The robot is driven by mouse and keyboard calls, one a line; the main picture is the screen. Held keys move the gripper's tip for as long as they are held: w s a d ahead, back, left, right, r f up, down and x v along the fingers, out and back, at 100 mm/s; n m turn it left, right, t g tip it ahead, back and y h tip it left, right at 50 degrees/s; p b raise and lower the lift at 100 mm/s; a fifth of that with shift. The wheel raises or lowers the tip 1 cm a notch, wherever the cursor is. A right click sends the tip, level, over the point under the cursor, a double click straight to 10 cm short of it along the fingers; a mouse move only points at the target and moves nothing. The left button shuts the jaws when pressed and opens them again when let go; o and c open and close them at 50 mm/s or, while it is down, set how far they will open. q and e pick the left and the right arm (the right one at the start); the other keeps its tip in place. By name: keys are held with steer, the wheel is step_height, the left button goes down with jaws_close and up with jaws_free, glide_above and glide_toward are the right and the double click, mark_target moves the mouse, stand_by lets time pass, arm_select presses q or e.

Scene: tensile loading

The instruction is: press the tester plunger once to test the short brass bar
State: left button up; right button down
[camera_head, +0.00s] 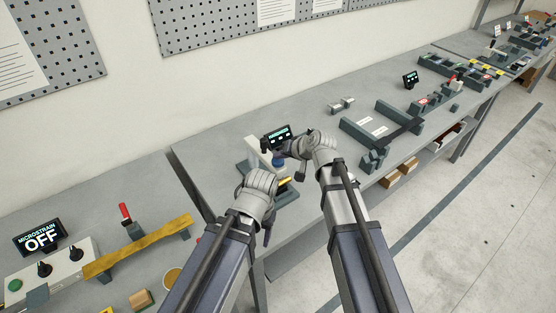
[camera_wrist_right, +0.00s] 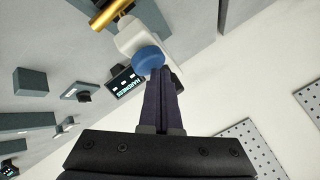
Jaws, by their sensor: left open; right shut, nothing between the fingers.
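The tester is a pale, upright unit (camera_head: 254,153) with a lit dark screen (camera_head: 276,135); the screen also shows in the right wrist view (camera_wrist_right: 124,83). Its round blue plunger (camera_wrist_right: 149,60) shows partly behind my right gripper in the head view (camera_head: 278,160).
To the right on the bench lie a metal specimen (camera_head: 341,104) and a dark tray (camera_head: 372,128). Another lit screen (camera_head: 410,79) stands further back. At lower left are a microstrain box (camera_head: 48,270) and a yellow beam (camera_head: 137,248). Bench behind the tester is clear.

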steer(key=shift+f+b, duration=0.45)
stand_by(0.3)
steer(key=shift+r, duration=0.1)
stand_by(0.3)
steer(key=shift+r+p, duration=1.1)
steer(key=shift+p, duration=0.15)
steer(key=shift+r, duration=0.1)
step_height(320, 180, up, 5)
steer(key=p, duration=0.5)
